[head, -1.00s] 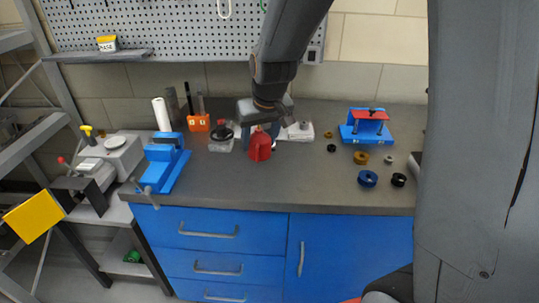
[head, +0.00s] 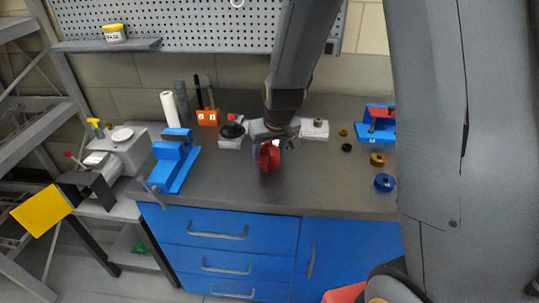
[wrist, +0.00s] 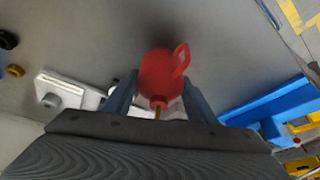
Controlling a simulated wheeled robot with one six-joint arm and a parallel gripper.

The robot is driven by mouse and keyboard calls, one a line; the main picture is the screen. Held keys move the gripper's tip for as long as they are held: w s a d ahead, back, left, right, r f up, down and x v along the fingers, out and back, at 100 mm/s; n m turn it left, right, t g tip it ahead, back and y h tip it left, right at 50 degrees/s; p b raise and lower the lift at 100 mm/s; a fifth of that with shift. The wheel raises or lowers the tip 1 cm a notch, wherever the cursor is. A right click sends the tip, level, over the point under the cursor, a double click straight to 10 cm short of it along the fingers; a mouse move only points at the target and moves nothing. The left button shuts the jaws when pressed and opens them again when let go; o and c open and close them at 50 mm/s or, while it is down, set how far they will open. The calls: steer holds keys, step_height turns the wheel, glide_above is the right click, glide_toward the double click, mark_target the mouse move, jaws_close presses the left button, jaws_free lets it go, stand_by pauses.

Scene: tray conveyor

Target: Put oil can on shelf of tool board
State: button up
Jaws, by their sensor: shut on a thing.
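The red oil can (head: 269,157) is held by my gripper (head: 271,140) above the grey workbench, in the middle of the head view. In the wrist view the can (wrist: 160,77) sits between the two fingers of my gripper (wrist: 158,92), its handle to the right and a thin yellowish spout pointing toward the wrist. In the head view it looks tilted. The tool board (head: 190,25) is the perforated panel on the back wall. Its grey shelf (head: 75,46) runs along the lower left, with a small yellow and white container (head: 114,33) near its right part.
A blue vise (head: 174,160), a white roll (head: 171,107) and an orange holder with tools (head: 208,117) stand at the left of the bench. A blue and red fixture (head: 377,122) and several small rings lie at the right. The left part of the shelf is bare.

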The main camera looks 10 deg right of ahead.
steer(key=shift+f, duration=0.8)
steer(key=shift+f, duration=0.15)
steer(key=o, duration=1.2)
steer(key=shift+o, duration=0.2)
